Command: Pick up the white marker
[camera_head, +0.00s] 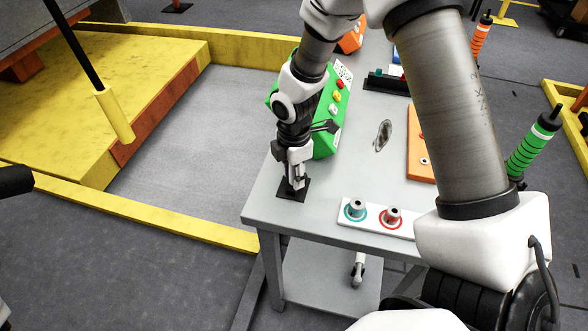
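My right gripper (295,186) points down over a black square pad (291,194) at the near left corner of a grey table (325,190). Its fingertips are at or just above the pad. The fingers are small and overlap here, so I cannot tell whether they are open or shut. I cannot make out a white marker for certain; pale parts between the fingers may belong to the gripper itself. My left gripper is not in view.
A green box with buttons (327,140) stands close behind the gripper. A white panel with two round knobs (373,213) lies along the near edge. An orange plate (421,150) is at the right. A yellow frame (150,215) borders the floor on the left.

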